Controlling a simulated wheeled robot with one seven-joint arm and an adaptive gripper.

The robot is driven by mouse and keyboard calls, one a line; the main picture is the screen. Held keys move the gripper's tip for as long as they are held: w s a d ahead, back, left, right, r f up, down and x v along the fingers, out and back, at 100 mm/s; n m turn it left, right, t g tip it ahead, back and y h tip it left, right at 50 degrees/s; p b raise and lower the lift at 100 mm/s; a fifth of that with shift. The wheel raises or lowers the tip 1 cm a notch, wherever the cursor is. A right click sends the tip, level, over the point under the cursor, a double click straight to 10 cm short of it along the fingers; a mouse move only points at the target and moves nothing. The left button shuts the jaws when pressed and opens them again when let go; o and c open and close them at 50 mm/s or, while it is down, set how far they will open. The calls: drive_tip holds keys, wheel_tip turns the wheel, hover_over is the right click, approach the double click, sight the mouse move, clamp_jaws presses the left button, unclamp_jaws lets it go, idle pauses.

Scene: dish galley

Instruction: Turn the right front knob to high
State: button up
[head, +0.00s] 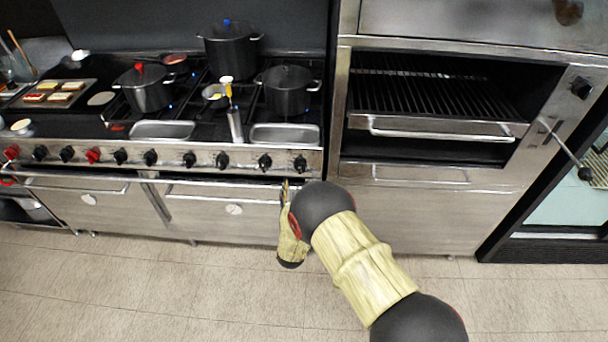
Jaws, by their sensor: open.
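The stove's front panel carries a row of black knobs with two red ones among them. The rightmost front knob (300,163) is black and sits at the right end of the panel. Its setting is too small to read. My gripper (286,184) is just below and a little left of that knob, pointing up toward the panel, and looks apart from it. Its fingers are thin and dark in this view, open and empty. Part of the gripper is hidden by my own arm.
Pots stand on the burners, one with a red lid knob (147,88) and another pot (287,91) at the right. Oven door handles (222,193) jut out below the panel. A tall grill oven (430,105) stands to the right. The floor (130,280) in front is clear.

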sight(299, 170)
drive_tip(key=shift+w+d+r+b, duration=0.1)
drive_tip(key=shift+w+r+b, duration=0.2)
drive_tip(key=shift+w, duration=1)
drive_tip(key=shift+w+d+r+b, duration=0.1)
drive_tip(key=shift+w+b, duration=0.3)
drive_tip(key=shift+w, duration=0.95)
drive_tip(key=shift+w+r+b, duration=0.15)
drive_tip(key=shift+w+b, duration=0.2)
drive_tip(key=shift+w, duration=0.95)
drive_tip(key=shift+c, duration=0.9)
drive_tip(key=c, duration=1)
